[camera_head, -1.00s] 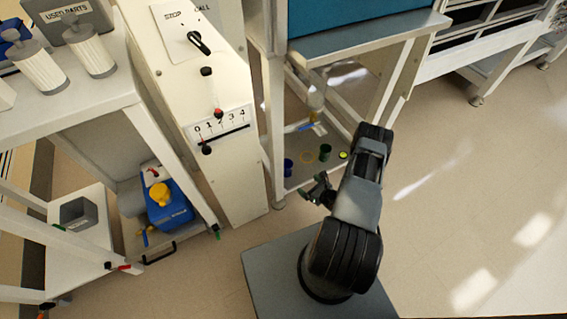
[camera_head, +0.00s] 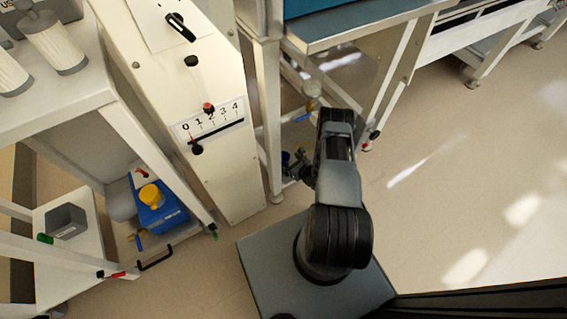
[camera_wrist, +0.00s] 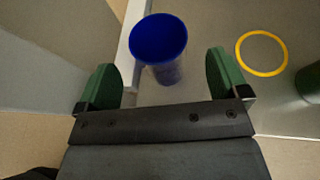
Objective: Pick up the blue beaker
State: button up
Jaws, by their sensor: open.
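The blue beaker (camera_wrist: 160,42) stands upright on a grey shelf in the wrist view, its open mouth toward the camera. In the head view only a small bit of the blue beaker (camera_head: 285,158) shows beside my gripper (camera_head: 298,172). My gripper also shows in the wrist view (camera_wrist: 162,75), with its two green fingers apart. The beaker is ahead of the gap between the fingers, a little beyond the tips. Nothing is held. My arm hides much of the shelf in the head view.
A yellow ring (camera_wrist: 262,53) lies on the shelf to the right of the beaker. A dark green thing (camera_wrist: 309,82) is at the right edge. A white rail (camera_wrist: 131,45) runs just left of the beaker. A white cabinet (camera_head: 205,120) stands left of the shelf.

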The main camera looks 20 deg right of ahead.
aim_at(284, 158)
jog(key=b+x, duration=0.1)
jog(key=x, duration=0.4)
jog(key=shift+b, duration=0.4)
jog(key=c, duration=1)
